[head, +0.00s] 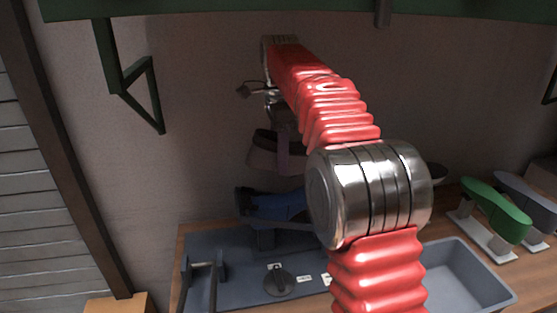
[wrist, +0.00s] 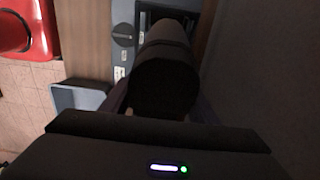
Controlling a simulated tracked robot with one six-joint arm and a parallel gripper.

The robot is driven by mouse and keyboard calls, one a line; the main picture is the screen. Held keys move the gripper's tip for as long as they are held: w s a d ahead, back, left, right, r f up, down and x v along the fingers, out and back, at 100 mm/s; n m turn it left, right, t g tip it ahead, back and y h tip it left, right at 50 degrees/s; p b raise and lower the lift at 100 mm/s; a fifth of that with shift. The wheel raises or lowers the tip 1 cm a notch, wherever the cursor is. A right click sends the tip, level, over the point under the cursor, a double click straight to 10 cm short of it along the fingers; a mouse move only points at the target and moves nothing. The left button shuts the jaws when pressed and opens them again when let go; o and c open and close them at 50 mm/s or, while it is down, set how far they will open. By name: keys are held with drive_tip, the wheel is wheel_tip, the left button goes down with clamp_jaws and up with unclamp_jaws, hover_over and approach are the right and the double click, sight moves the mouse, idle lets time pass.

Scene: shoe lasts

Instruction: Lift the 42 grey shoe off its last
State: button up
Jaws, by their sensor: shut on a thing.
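The shoe (head: 267,155), dim brownish grey with a dark opening, hangs in the air in the head view. The blue last (head: 275,205) is below it, bare on top, with a visible gap between them. My gripper (head: 287,152) is shut on the shoe from above. In the wrist view the shoe (wrist: 165,70) is a dark rounded shape between the fingers of my gripper (wrist: 162,108). No size mark on the shoe is readable. My arm hides the right end of the last.
The last stands on a blue-grey fixture (head: 235,288) with a dark knob (head: 279,283). A grey bin (head: 460,275) is to the right. A green last (head: 497,210) and a grey one (head: 528,200) stand farther right. A green shelf (head: 200,10) overhangs, with the wall close behind.

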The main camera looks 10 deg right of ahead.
drive_tip(key=shift+r, duration=1.65)
